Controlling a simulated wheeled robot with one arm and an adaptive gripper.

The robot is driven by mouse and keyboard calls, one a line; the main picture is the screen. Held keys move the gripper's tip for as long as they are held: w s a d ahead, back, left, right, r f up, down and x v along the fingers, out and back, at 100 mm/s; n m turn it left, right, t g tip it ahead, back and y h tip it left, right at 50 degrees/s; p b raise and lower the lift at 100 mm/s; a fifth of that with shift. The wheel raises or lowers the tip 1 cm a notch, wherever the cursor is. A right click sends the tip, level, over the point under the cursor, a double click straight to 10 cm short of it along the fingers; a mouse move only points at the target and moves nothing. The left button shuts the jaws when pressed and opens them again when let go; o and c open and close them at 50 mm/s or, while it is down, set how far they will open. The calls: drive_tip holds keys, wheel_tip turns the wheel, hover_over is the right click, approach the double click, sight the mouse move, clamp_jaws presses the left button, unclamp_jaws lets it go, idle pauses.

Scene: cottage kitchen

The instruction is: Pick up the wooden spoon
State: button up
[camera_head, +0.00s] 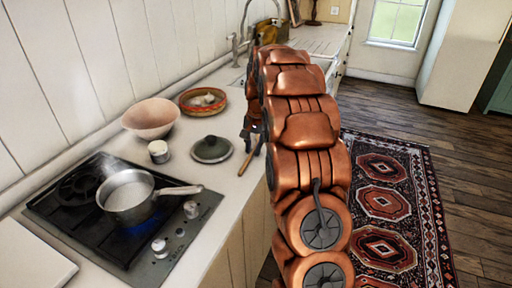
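The wooden spoon (249,161) lies on the counter near its front edge. Only a thin light-brown length of it shows, slanting up to the right; the rest is hidden behind my arm. My gripper (251,137) is dark and points down at the upper end of the visible part of the spoon. My arm covers much of the gripper. I cannot tell whether its fingers are apart or closed, or whether they touch the spoon.
A dark pot lid (211,149) lies just left of the spoon. A small white jar (158,152), a pink bowl (151,118) and an orange dish (203,101) stand further left and behind. A steaming saucepan (128,192) sits on the black hob (91,226) with a blue flame.

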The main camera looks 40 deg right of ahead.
clamp_jaws()
